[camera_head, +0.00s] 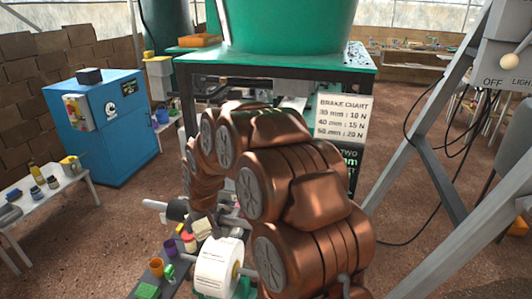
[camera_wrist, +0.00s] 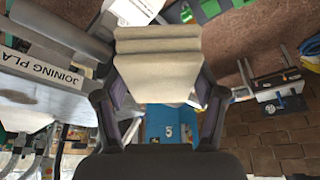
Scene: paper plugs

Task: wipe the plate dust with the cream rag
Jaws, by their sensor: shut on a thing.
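My gripper (camera_wrist: 156,88) is shut on the cream rag (camera_wrist: 158,46), a folded pad held across the fingertips in the wrist view. In the head view the rag (camera_head: 202,228) is a small pale patch beside my dark gripper (camera_head: 182,212), left of my copper arm. In the wrist view a sign reading "JOINING PLA" (camera_wrist: 40,68) is at the left, by a pale grey surface (camera_wrist: 45,98) that may be the plate. The rag looks apart from that surface.
A white paper roll (camera_head: 216,268) stands close in front of the rag, with small coloured pots (camera_head: 168,250) to its left. A green-topped machine (camera_head: 275,62) stands behind my arm. A blue cabinet (camera_head: 125,135) and a white table (camera_head: 40,205) are at left.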

